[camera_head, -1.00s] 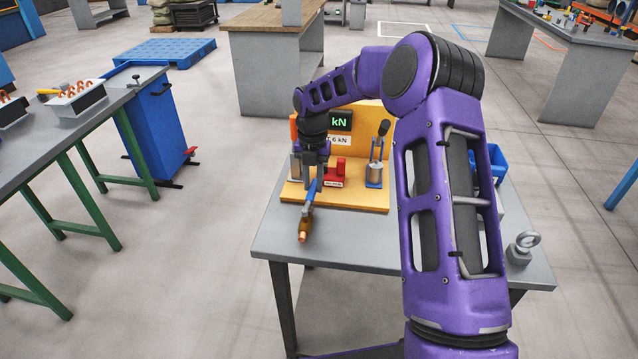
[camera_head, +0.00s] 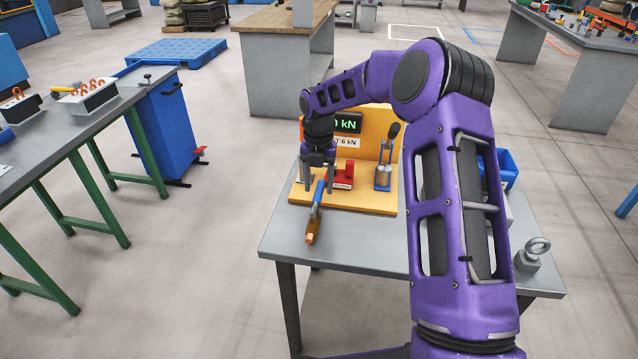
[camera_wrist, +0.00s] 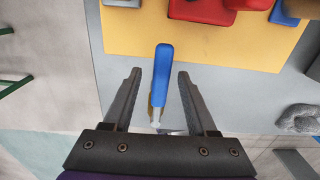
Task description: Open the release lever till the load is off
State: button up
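A lever with a blue handle (camera_head: 319,191) sticks out at the front of the yellow board; a brass-coloured body with a copper tip (camera_head: 311,232) shows at its near end. I cannot tell for sure that this is the release lever. My gripper (camera_head: 317,182) is just over the handle. In the wrist view the blue handle (camera_wrist: 162,80) stands between the two open fingers of my gripper (camera_wrist: 160,76), with a gap on each side. A display (camera_head: 347,123) on the yellow board (camera_head: 370,203) reads "0 kN" as far as it shows; its left part is hidden by my arm.
On the board are a red block (camera_head: 344,176) and an upright black-knobbed lever on a blue base (camera_head: 383,178). A blue bin (camera_head: 507,168) and a ring-topped weight (camera_head: 532,255) are at the grey table's right. The table's front left (camera_head: 285,240) is clear.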

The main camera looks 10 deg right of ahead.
aim_at(318, 188)
jog(key=shift+r, duration=0.1)
notch_tip(318, 188, up, 17)
jog(key=shift+r, duration=0.15)
dwell(0.4)
